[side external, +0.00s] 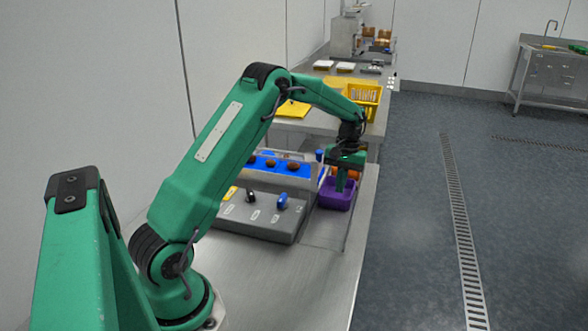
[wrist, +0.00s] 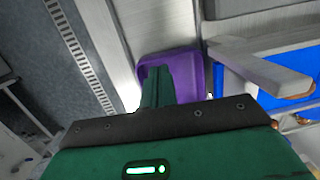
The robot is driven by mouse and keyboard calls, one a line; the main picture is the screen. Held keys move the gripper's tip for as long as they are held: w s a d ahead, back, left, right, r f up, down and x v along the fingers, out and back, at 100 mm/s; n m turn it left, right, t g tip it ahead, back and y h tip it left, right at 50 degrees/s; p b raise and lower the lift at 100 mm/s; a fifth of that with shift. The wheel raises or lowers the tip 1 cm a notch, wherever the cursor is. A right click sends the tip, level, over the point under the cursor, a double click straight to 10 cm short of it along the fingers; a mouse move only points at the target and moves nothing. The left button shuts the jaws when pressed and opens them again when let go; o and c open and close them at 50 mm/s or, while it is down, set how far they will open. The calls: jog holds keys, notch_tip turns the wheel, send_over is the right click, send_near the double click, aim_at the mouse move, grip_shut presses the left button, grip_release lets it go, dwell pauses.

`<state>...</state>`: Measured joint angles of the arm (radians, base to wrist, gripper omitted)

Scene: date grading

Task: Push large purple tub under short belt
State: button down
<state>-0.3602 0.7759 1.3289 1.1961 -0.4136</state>
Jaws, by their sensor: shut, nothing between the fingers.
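The purple tub (side external: 330,201) stands on the steel table to the right of the short blue belt (side external: 304,173), near the belt's end. In the wrist view the purple tub (wrist: 190,75) lies just beyond my fingers, and the blue belt (wrist: 248,88) is to the right. Brown dates rest on the belt. My gripper (side external: 346,184) is shut and empty, pointing down at the tub. Its fingers (wrist: 157,84) overlap the tub in both views and hide part of it. I cannot tell whether they touch it.
A grey control box (side external: 262,215) with black and blue knobs stands in front of the belt. Something orange (side external: 352,172) shows behind my gripper. A pale guide bar (wrist: 262,70) extends over the belt. A yellow basket (side external: 372,115) stands farther back. The table's right edge is close to the tub.

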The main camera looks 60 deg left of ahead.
jog(key=shift+w+a, duration=3.9)
jog(key=shift+w, duration=0.05)
jog(key=shift+w+a, duration=0.1)
jog(key=shift+r, duration=0.1)
jog(key=shift+r, duration=0.3)
jog(key=s+d+r+m+t, duration=0.2)
jog(key=d+r, duration=0.6)
jog(key=r, duration=0.6)
jog(key=s+d+r+m+t+y, duration=0.1)
jog(key=s+d+r+m+t, duration=0.1)
jog(key=s+d+r, duration=0.65)
jog(key=s+d+r+m+t, duration=0.1)
jog(key=s+d, duration=0.2)
jog(key=s, duration=0.4)
jog(key=s+d+m, duration=0.2)
jog(key=s+d, duration=0.2)
jog(key=s, duration=0.2)
jog(key=s+d+f+m+t, duration=0.1)
jog(key=s+f, duration=0.5)
jog(key=s, duration=0.6)
jog(key=shift+d+m+t, duration=0.4)
jog(key=shift+d+t, duration=0.2)
jog(key=shift+d, duration=0.55)
